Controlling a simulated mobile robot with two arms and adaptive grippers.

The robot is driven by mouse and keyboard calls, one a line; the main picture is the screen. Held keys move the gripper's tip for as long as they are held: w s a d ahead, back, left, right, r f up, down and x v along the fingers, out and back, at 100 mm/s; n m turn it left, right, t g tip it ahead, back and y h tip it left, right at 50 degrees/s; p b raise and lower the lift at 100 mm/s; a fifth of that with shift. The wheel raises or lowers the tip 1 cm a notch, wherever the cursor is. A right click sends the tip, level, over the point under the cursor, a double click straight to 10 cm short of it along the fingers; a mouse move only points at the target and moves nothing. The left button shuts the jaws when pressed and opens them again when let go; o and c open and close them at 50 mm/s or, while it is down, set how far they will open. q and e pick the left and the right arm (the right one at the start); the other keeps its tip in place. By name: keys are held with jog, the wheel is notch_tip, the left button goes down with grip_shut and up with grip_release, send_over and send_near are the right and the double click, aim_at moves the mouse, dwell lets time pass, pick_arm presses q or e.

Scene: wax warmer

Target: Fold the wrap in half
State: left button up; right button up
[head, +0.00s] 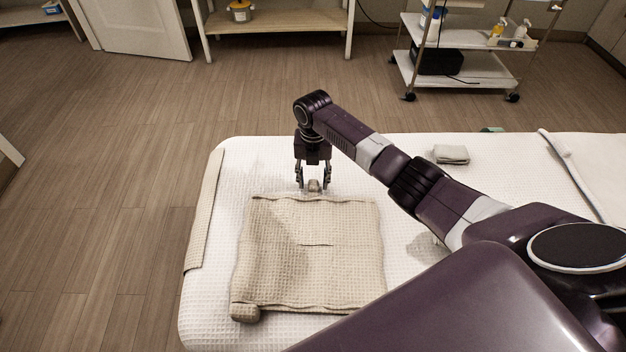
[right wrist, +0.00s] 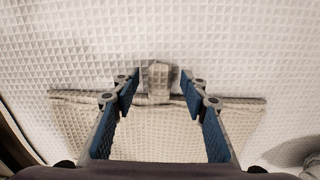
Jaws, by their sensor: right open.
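The wrap (head: 335,265) is a beige waffle-textured cloth lying as a rough square on the white padded bed, with a short slit-like line near its middle. A small block-like tab (head: 314,186) sits at its far edge, and it also shows in the right wrist view (right wrist: 158,72). A rolled tab (head: 245,312) sits at its near left corner. My right gripper (head: 313,184) is open over the far edge, its blue-padded fingers on either side of the far tab (right wrist: 158,95). I cannot tell whether they touch it. My left gripper is not in view.
A beige strip (head: 205,210) lies along the bed's left edge. A small folded grey cloth (head: 450,154) lies at the bed's far right. A wheeled cart (head: 465,70) and a shelf (head: 280,20) stand beyond. My right arm covers the bed's right part.

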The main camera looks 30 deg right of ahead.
jog(key=shift+f, duration=0.25)
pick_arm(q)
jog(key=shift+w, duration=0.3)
pick_arm(e)
grip_shut()
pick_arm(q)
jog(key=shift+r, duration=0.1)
